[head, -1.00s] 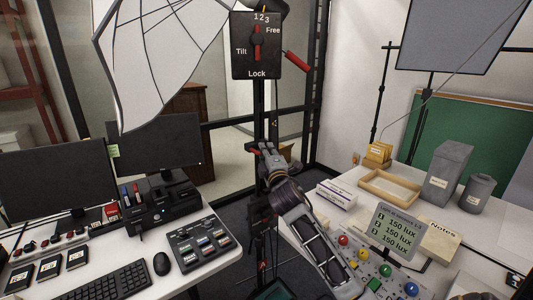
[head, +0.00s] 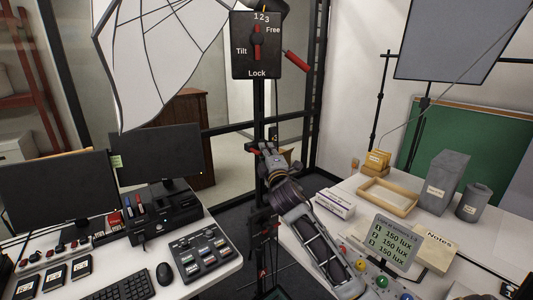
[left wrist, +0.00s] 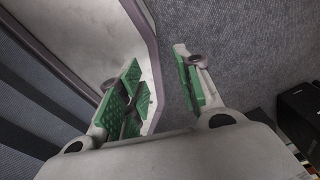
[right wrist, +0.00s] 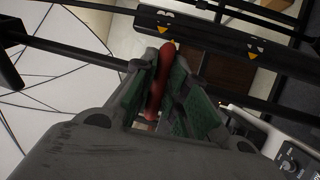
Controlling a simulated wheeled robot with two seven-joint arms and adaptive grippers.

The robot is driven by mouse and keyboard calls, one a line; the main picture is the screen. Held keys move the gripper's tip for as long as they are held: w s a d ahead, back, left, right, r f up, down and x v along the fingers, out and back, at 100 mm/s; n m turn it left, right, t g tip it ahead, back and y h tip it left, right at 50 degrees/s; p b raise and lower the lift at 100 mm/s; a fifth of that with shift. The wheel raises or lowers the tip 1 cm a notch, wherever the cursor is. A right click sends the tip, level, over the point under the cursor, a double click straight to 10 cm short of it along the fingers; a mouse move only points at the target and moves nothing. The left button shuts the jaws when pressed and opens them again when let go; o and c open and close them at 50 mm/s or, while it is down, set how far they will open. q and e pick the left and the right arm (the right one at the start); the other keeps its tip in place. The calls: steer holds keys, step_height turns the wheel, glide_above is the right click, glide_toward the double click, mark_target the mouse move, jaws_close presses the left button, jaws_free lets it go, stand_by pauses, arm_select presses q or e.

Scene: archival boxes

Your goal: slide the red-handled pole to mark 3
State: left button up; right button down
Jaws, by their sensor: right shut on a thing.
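A black upright pole (head: 259,105) stands in the middle of the head view. A black panel (head: 256,45) near its top reads Tilt, Free and Lock, with 1 2 3 along its top edge. A red-handled lever (head: 296,61) sticks out right of the panel. My right gripper (head: 266,150) is at the pole below the panel. In the right wrist view it is shut on a red handle (right wrist: 160,75), whose lower part the fingers hide. My left gripper (left wrist: 160,85) is open and empty in the left wrist view.
A dark rail (right wrist: 205,38) with yellow triangles crosses the right wrist view; its white markings are unreadable. The left desk (head: 205,280) holds monitors and a keyboard. The right table (head: 345,222) holds a wooden tray, grey boxes and a lux display. A white umbrella (head: 160,50) hangs upper left.

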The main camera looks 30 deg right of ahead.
steer(key=shift+r+p, duration=0.45)
steer(key=shift+r, duration=0.55)
steer(key=shift+d+r+p, duration=0.1)
steer(key=shift+r+p, duration=0.25)
steer(key=shift+s+r, duration=0.1)
steer(key=c, duration=1.5)
jaws_free()
arm_select(q)
steer(key=shift+w+d+r, duration=0.1)
steer(key=shift+d+r, duration=0.65)
steer(key=shift+r, duration=0.25)
arm_select(e)
steer(key=shift+f, duration=0.3)
